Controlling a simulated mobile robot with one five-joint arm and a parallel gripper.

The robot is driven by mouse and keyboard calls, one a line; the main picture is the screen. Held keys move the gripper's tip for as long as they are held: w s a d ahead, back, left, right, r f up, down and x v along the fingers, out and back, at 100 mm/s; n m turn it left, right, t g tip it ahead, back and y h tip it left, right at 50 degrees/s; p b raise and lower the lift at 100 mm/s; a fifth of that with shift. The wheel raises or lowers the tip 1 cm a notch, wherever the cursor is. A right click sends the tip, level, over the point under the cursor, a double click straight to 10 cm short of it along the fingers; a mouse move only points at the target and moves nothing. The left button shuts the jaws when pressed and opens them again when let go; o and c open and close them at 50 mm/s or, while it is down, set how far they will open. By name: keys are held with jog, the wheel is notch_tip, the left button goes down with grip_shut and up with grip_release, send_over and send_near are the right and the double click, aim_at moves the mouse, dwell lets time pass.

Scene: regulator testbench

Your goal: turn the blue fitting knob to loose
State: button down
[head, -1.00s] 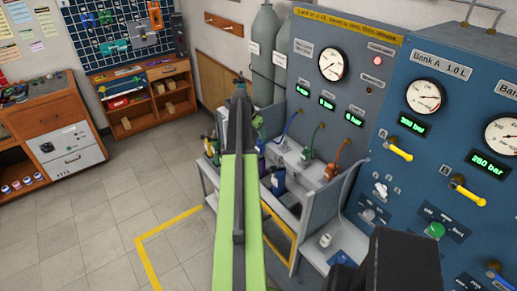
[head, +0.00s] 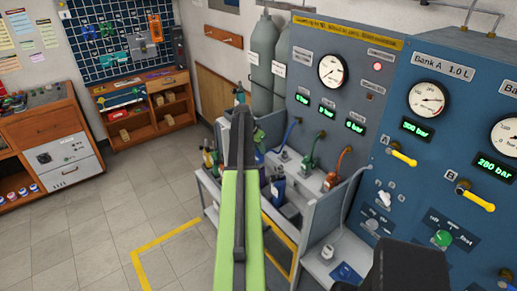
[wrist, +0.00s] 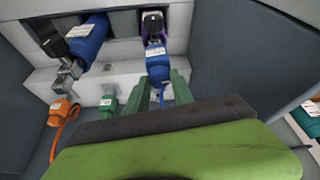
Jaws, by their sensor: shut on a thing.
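The exact contact and the knob's turn mark are hidden.
A green fitting (wrist: 108,103) and an orange fitting (wrist: 62,110) sit beside the blue one in the wrist view. A blue cylinder device (wrist: 88,42) lies in a bay behind them. A grey wall (wrist: 238,52) stands close on the right.

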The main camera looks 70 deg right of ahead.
jog(key=shift+d, duration=0.1)
jog(key=shift+n, duration=0.4)
jog(key=n+t, duration=0.1)
jog(key=n, duration=0.2)
jog(key=shift+s+n+t, duration=0.15)
jog(key=shift+n+t, duration=0.25)
jog(key=n+t, duration=0.1)
jog(key=n, duration=0.3)
jog(key=shift+s+t, duration=0.1)
jog(key=shift+t, duration=0.3)
jog(key=n, duration=0.2)
jog(key=n+t+y, duration=0.1)
jog(key=n, duration=0.1)
jog(key=shift+d+n+t, duration=0.15)
jog(key=shift+n+t, duration=0.15)
jog(key=shift+n, duration=0.1)
jog(key=shift+s+n+t+y, duration=0.1)
jog(key=shift+n+t+y, duration=0.4)
jog(key=shift+n, duration=1.4)
